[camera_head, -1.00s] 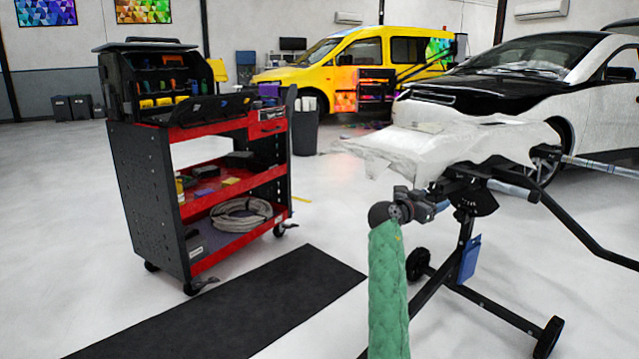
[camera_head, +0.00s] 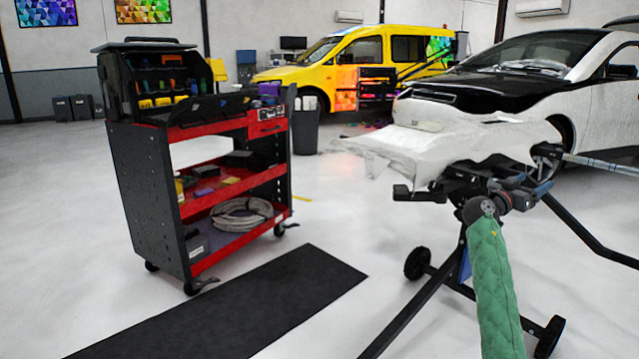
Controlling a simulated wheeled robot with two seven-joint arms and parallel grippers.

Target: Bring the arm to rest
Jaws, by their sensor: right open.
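My right arm comes up from the bottom right in a green quilted sleeve. Its dark wrist and right gripper (camera_head: 538,191) are in front of the black stand (camera_head: 430,300), below the white panel (camera_head: 470,140). The gripper is open, and I see nothing held in it. Its fingers are small and dark against the stand, so their exact outline is hard to make out. I cannot tell whether the gripper touches the stand. My left gripper is not in view.
A red and black tool cart (camera_head: 195,160) stands left of centre with a coiled hose (camera_head: 240,215) on its lower shelf. A black mat (camera_head: 240,310) lies on the floor. A white and black car (camera_head: 530,85) is behind the stand. The floor at left is clear.

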